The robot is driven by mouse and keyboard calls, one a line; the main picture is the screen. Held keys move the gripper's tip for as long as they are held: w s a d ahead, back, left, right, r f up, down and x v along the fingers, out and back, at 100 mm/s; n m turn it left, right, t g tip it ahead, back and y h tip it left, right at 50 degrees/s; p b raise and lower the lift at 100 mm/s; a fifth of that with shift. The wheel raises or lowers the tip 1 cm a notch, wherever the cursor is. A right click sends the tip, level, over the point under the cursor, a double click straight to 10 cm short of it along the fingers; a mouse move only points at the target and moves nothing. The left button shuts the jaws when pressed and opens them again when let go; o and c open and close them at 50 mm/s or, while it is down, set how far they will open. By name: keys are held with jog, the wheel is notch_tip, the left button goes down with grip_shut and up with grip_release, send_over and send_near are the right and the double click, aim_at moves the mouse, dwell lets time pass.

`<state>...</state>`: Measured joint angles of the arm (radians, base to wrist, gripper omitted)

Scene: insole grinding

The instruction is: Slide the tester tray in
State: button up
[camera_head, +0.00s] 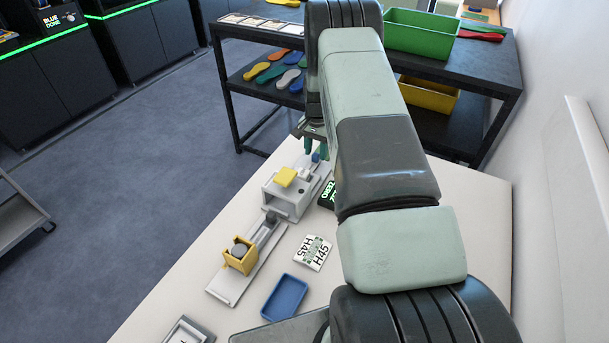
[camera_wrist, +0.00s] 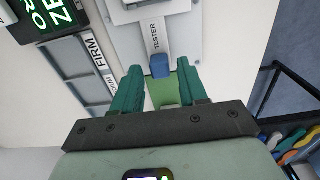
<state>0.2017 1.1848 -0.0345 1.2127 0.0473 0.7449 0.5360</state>
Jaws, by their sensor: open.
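The tester tray (camera_wrist: 155,38), a pale strip labelled TESTER, sticks out of the white tester housing (camera_head: 288,198) on the table. A blue knob (camera_wrist: 160,66) is at the tray's outer end. My gripper (camera_wrist: 159,72) is open, with one green finger on each side of the blue knob. I cannot tell whether either finger touches it. In the head view my gripper (camera_head: 316,147) is at the far end of the tester, partly hidden by my arm. The blue knob also shows there (camera_head: 316,157). A yellow block (camera_head: 287,176) is on top of the housing.
A blue tray (camera_head: 285,298) and a white labelled card (camera_head: 313,253) lie nearby. A dark ZERO display (camera_wrist: 55,12) stands beside the tester. A dark shelf (camera_head: 440,70) with bins stands behind.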

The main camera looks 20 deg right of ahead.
aim_at(302, 172)
jog(key=shift+f, duration=1.4)
jog(key=shift+r, duration=0.15)
jog(key=c, duration=0.6)
jog(key=shift+s+a, duration=3.15)
jog(key=o, duration=0.6)
jog(key=shift+r, duration=3.5)
